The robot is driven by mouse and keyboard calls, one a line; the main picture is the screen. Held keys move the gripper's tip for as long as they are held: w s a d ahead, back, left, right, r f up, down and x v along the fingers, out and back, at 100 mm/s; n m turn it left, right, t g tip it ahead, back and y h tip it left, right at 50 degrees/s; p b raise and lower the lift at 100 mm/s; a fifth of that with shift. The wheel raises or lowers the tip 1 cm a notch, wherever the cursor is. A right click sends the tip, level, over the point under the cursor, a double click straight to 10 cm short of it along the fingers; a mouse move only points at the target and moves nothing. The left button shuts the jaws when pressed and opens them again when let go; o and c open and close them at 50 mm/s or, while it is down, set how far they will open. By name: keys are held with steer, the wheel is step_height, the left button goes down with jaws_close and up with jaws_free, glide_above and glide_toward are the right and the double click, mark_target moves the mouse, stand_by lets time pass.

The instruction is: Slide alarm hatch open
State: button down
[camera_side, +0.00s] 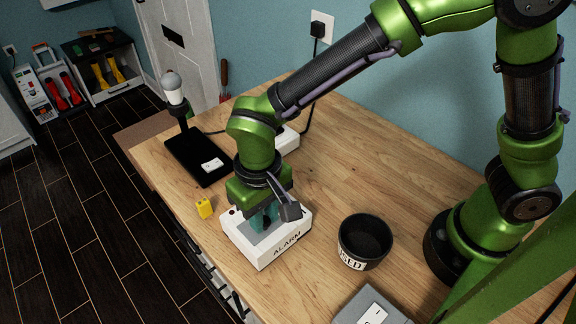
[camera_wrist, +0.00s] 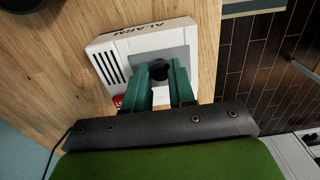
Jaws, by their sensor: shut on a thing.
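The white alarm box (camera_side: 284,246), marked ALARM on its side, stands on the wooden bench near its front edge. It also shows in the wrist view (camera_wrist: 104,47), where its grey sliding hatch (camera_wrist: 125,66) has a dark round knob (camera_wrist: 160,73). My gripper (camera_side: 264,217) points down over the box top. In the wrist view its teal fingers (camera_wrist: 164,74) stand on either side of the knob, shut on it. The fingers and palm hide part of the hatch, and I cannot tell what is under it.
A grey labelled object (camera_side: 345,308) is at the front.

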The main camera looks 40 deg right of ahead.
steer(key=s, duration=0.8)
stand_by(3.5)
steer(key=c, duration=1.2)
jaws_free()
steer(key=shift+r, duration=0.1)
steer(key=shift+r, duration=2.95)
